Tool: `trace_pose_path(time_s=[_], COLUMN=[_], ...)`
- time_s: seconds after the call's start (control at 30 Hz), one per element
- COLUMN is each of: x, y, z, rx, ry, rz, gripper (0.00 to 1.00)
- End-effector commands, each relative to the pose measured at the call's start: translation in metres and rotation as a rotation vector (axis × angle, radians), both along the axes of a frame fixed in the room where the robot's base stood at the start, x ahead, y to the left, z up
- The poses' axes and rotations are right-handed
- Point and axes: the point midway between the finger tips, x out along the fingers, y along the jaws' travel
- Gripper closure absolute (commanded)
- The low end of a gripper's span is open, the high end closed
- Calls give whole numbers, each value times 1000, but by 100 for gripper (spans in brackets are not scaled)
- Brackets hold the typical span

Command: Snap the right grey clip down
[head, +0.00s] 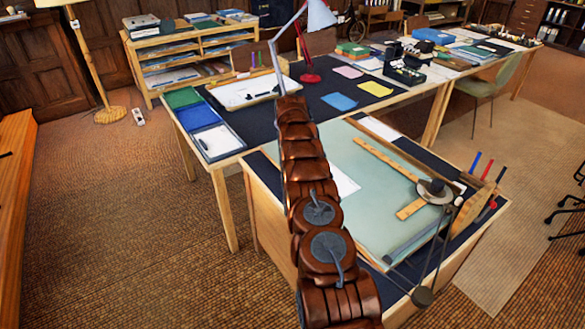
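I cannot make out the right grey clip, or any grey clip, at this size. A drafting board with a pale green sheet (375,200) stands to the right of my arm. A wooden ruler (376,160) and a dark round drafting head (437,190) lie over the sheet. A white sheet (343,180) shows beside my arm. My brown segmented arm rises through the middle of the picture and covers the board's left part. I cannot make out my gripper or its fingers.
A dark-topped desk (318,105) behind holds a white-papered tray (246,90), a blue folder (209,128) and a red lamp base (310,78). Pens (480,166) stand at the board's right edge. A rod with a round weight (422,297) hangs in front. Carpet at left is clear.

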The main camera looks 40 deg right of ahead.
Motion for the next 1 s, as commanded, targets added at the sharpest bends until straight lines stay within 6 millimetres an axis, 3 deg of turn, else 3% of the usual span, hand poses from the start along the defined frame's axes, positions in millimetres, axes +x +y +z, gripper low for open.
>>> trace_pose_path(time_s=[0.97, 1.0], x=[-1, -1], y=[1, 1], z=[-4, -4], rx=[47, 47], ry=[5, 5], rz=[1, 1], gripper=[100, 80])
